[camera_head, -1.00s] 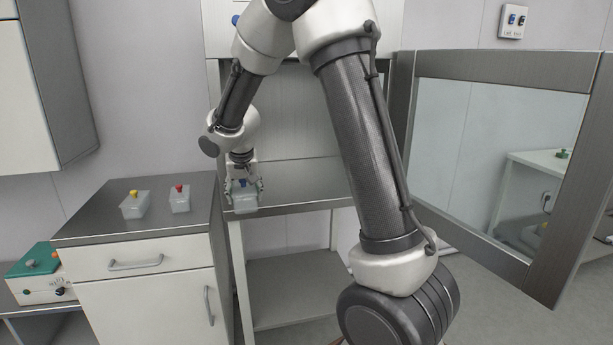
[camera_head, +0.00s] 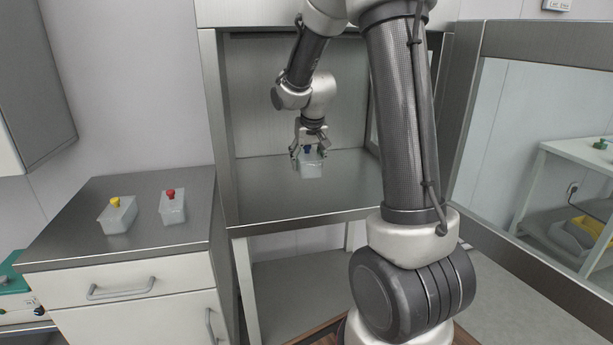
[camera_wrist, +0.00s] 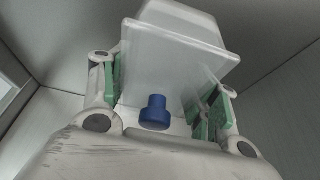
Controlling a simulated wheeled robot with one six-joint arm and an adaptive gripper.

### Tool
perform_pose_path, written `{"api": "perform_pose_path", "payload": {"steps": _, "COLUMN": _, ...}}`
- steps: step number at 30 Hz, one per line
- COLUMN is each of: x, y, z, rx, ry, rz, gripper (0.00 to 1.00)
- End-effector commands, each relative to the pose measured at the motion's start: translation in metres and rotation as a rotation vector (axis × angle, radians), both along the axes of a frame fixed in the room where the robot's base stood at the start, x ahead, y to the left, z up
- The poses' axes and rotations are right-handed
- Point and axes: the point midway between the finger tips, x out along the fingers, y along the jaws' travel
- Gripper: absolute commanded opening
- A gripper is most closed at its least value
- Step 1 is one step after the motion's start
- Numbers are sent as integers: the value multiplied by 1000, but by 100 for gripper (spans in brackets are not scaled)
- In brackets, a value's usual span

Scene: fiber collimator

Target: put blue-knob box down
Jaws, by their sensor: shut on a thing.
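The blue-knob box is a translucent whitish box (camera_head: 312,170) with a blue knob on its lid. My gripper (camera_head: 309,153) is shut on it and holds it inside the steel hood, over the hood floor (camera_head: 275,200). The head view does not clearly show a gap between the box's bottom and the floor. In the wrist view the blue knob (camera_wrist: 154,112) sits between the green-padded fingers, and the box body (camera_wrist: 172,60) stretches out beyond them.
On the steel-topped cabinet (camera_head: 150,252) at left stand a yellow-knob box (camera_head: 118,217) and a red-knob box (camera_head: 172,207). The hood floor around the box is bare.

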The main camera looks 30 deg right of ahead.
Motion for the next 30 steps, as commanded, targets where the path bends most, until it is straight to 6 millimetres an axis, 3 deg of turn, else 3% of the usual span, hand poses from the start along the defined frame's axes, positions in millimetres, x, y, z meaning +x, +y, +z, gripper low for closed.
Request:
{"api": "perform_pose_path", "payload": {"steps": 13, "x": 0, "y": 0, "z": -61, "rx": -1, "ry": 2, "rz": 1, "gripper": 33}}
{"api": "perform_pose_path", "payload": {"steps": 25, "x": 0, "y": 0, "z": -66, "rx": 0, "ry": -1, "rz": 0, "gripper": 33}}
{"api": "perform_pose_path", "payload": {"steps": 26, "x": 0, "y": 0, "z": -67, "rx": -1, "ry": -1, "rz": 1, "gripper": 62}}
{"api": "perform_pose_path", "payload": {"steps": 29, "x": 1, "y": 1, "z": -66, "rx": -1, "ry": -2, "rz": 0, "gripper": 80}}
{"api": "perform_pose_path", "payload": {"steps": 30, "x": 1, "y": 1, "z": -66, "rx": -1, "ry": -2, "rz": 1, "gripper": 82}}
